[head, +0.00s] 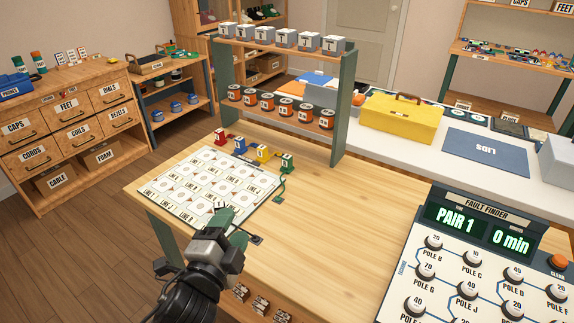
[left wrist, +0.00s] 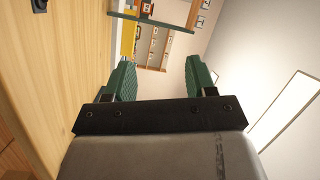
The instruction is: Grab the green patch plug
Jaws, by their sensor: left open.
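The green patch plug (head: 287,161) stands on the wooden workbench at the right end of a row of plugs, by the back right corner of the white line board (head: 213,188). A green cord trails from it down to a small green end piece on the bench. My left gripper (head: 232,227) is near the front right edge of the board, nearer to me than the plug and well apart from it. In the left wrist view its green fingers (left wrist: 160,66) are spread with nothing between them. I cannot make out the plug there. My right gripper is not in view.
Red (head: 221,136), blue (head: 240,147) and yellow (head: 263,152) plugs stand left of the green one. A shelf rack (head: 338,120) with spools rises behind them. The fault finder panel (head: 480,260) fills the front right. The bench (head: 330,215) between is clear.

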